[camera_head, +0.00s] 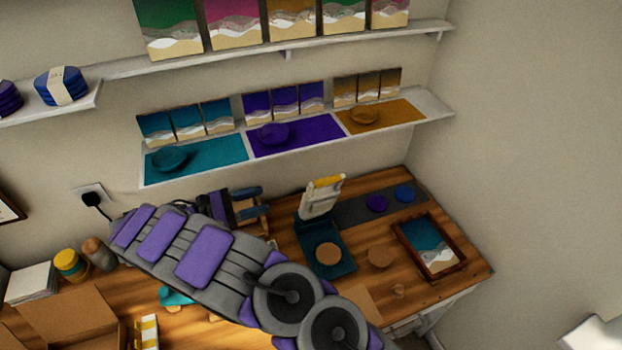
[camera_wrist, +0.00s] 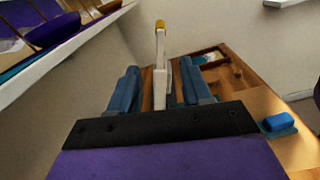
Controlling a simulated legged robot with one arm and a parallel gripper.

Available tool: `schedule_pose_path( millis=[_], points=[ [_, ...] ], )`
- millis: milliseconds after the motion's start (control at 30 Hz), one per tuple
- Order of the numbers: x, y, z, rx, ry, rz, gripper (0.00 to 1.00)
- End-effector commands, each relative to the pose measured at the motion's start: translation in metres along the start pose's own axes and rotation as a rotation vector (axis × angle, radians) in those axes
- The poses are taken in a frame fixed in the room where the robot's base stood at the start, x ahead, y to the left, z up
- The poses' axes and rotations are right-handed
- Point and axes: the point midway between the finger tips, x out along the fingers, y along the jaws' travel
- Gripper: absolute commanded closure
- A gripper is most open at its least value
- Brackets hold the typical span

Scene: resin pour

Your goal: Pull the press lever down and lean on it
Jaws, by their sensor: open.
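The press has a teal base (camera_head: 342,262) on the wooden desk, with a round wooden disc (camera_head: 328,253) on it. Its pale lever (camera_head: 318,202) stands raised at the back of the base, with a yellow grip (camera_head: 327,181) on top. My gripper (camera_head: 260,203) is to the left of the lever, open and empty, with blue fingers. In the wrist view the lever (camera_wrist: 160,80) appears between the two fingers, its yellow grip (camera_wrist: 159,24) above them. The lever looks apart from the fingers. My forearm hides part of the desk.
A framed teal-and-sand tray (camera_head: 427,245) lies at the desk's right. A dark mat (camera_head: 350,212) with purple and blue discs is behind the press. A shelf (camera_head: 300,135) with dishes and coloured panels overhangs the desk's back. Jars (camera_head: 72,264) and boxes stand at left.

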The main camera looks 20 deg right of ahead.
Motion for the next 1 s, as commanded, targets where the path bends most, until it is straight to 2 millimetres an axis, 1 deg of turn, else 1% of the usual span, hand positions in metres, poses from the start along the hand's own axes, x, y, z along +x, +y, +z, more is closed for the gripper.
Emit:
schedule_pose_path(
  millis=[267,533,700,867,1000],
  points=[
    [0.012,0.002,-0.001,0.003,0.005,-0.005,0.52],
    [0.018,0.003,-0.001,0.005,0.002,-0.002,0.52],
    [0.028,0.001,-0.002,0.003,-0.004,0.000,0.52],
    [0.057,0.000,-0.003,0.000,-0.004,-0.002,0.52],
    [0.087,0.000,-0.003,0.001,-0.003,-0.004,0.52]
  ],
)
